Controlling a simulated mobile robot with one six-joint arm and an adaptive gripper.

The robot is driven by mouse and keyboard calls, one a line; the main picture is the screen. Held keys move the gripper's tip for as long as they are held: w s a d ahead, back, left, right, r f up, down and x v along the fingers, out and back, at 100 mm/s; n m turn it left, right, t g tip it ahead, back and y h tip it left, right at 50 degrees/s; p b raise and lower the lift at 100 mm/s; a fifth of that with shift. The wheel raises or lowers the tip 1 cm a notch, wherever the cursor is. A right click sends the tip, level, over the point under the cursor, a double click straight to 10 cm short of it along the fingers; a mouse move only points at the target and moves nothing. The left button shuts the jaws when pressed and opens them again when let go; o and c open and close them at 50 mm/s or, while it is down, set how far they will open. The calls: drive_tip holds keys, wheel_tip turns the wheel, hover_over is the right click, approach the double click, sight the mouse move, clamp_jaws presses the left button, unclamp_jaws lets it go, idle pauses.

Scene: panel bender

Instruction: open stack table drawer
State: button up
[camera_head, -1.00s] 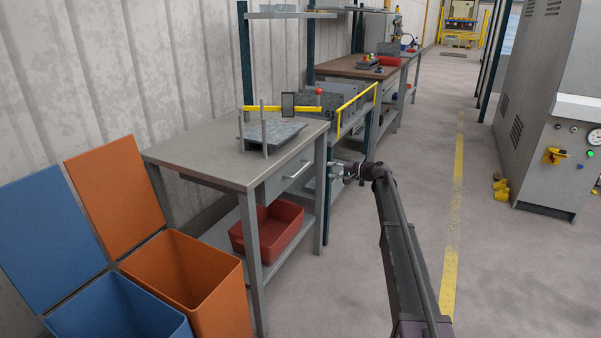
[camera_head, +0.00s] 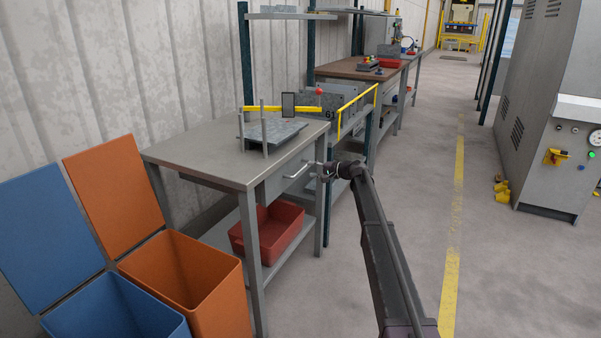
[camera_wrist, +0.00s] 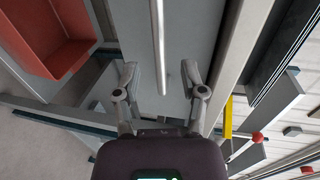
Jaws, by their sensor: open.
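The stack table (camera_head: 215,150) is a grey table at the left of the head view. Its drawer (camera_head: 284,181) sits under the top at the right end and looks shut. The drawer has a light bar handle (camera_head: 298,171). My gripper (camera_head: 322,171) is just to the right of the handle. In the wrist view my gripper (camera_wrist: 160,80) is open, with its two fingers apart. The handle (camera_wrist: 158,45) runs between the fingers' lines, its near end reaching the fingertips. I cannot tell whether the fingers touch it.
A red bin (camera_head: 268,232) stands on the table's lower shelf. A plate stack with posts (camera_head: 272,132) lies on top. Orange (camera_head: 205,290) and blue (camera_head: 115,315) lidded bins stand at front left. A yellow rail (camera_head: 358,108) is behind.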

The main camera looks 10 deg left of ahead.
sight(302, 169)
drive_tip(key=shift+b+x, duration=0.4)
drive_tip(key=shift+x, duration=2.2)
drive_tip(key=shift+s, duration=0.1)
drive_tip(key=shift+c, duration=0.2)
clamp_jaws()
